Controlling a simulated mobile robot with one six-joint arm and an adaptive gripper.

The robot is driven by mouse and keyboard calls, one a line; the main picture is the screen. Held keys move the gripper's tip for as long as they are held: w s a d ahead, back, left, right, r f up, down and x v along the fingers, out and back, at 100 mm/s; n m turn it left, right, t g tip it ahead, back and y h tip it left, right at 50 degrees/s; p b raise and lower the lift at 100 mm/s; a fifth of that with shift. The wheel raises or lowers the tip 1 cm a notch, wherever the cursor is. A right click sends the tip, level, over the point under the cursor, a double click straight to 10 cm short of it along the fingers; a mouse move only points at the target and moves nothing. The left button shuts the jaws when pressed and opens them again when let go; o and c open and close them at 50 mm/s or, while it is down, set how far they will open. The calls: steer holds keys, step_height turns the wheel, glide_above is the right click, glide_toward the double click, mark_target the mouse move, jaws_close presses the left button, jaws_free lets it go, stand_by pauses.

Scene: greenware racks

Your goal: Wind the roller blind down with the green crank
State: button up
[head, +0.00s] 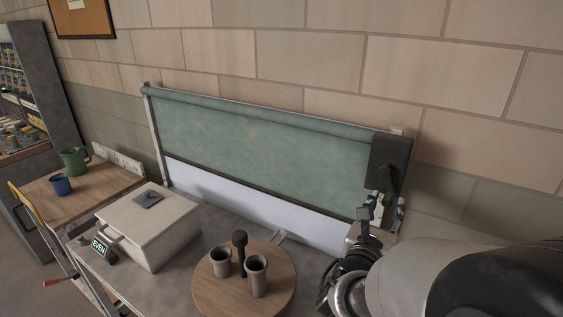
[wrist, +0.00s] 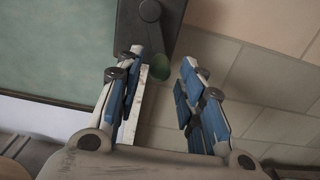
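The green roller blind (head: 235,143) hangs partly down on the wall, with its dark bottom bar (head: 262,191) above a strip of pale board. A dark crank box (head: 390,152) sits at the blind's right end; it also shows at the top of the wrist view (wrist: 150,22). The green crank grip (wrist: 160,67) shows in the wrist view between my fingertips, nearer the left finger. My gripper (wrist: 160,75) is open around it, with a gap to the right finger; contact on the left is unclear. In the head view my gripper (head: 378,207) is just below the box and hides the grip.
A round wooden board (head: 210,300) with two grey cups and a dark upright tool stands in front. A white box (head: 150,228) is left of it. A green mug (head: 75,160) and blue cup (head: 61,184) stand on the left table. The wall is close behind the blind.

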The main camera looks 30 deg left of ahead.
steer(key=c, duration=0.6)
steer(key=shift+s+a+f, duration=0.15)
steer(key=shift+a+f, duration=0.05)
steer(key=shift+a, duration=0.85)
steer(key=shift+c, duration=0.2)
steer(key=shift+a+r, duration=0.1)
steer(key=shift+a, duration=0.05)
steer(key=o, duration=0.8)
steer(key=shift+c, duration=0.2)
